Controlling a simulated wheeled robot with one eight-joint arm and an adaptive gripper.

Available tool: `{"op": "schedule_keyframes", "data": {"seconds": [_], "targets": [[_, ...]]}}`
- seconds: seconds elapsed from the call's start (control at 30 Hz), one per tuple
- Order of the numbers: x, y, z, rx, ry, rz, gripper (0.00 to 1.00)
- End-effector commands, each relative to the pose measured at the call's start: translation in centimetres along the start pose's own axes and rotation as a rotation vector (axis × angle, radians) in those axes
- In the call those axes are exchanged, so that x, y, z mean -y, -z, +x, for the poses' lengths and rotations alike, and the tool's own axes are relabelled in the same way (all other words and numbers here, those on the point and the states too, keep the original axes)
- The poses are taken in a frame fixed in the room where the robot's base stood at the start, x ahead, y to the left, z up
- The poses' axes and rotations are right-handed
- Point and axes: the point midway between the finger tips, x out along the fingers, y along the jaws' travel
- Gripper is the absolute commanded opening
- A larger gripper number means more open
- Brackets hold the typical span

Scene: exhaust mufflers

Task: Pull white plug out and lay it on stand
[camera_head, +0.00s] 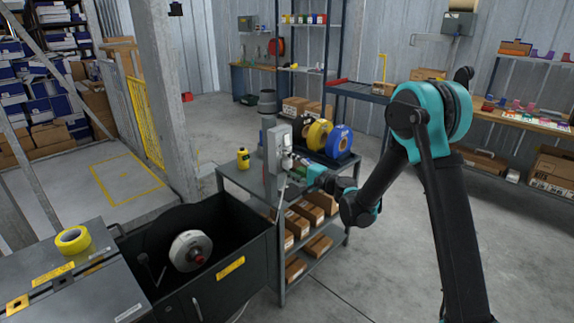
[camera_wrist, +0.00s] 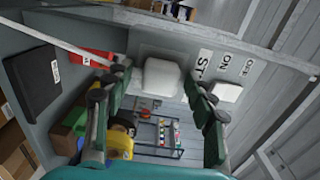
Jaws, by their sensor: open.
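A white block, which looks like the white plug (camera_wrist: 162,78), shows against a grey surface in the wrist view, between my open fingers. My gripper (camera_wrist: 160,92) has one finger on each side of it, with visible gaps; I cannot tell how deep the fingers reach around it. In the head view my gripper (camera_head: 297,168) is at the front right of an upright grey box (camera_head: 279,150) on the metal stand (camera_head: 262,190). White parts show at the box there, but the plug is partly hidden by the gripper.
Cartons fill the lower shelves. A black bin (camera_head: 250,252) stands in front of the stand. A smaller white piece (camera_wrist: 226,91) lies beside the right finger.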

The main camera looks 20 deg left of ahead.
Motion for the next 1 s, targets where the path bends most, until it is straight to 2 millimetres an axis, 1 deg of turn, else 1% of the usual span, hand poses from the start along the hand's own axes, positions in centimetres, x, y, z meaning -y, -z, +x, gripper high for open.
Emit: {"op": "schedule_keyframes", "data": {"seconds": [0.7, 1.0], "targets": [[0.03, 0.01, -0.02, 0.0, 0.0, 0.0, 0.55], [0.03, 0.01, -0.02, 0.0, 0.0, 0.0, 0.18]]}}
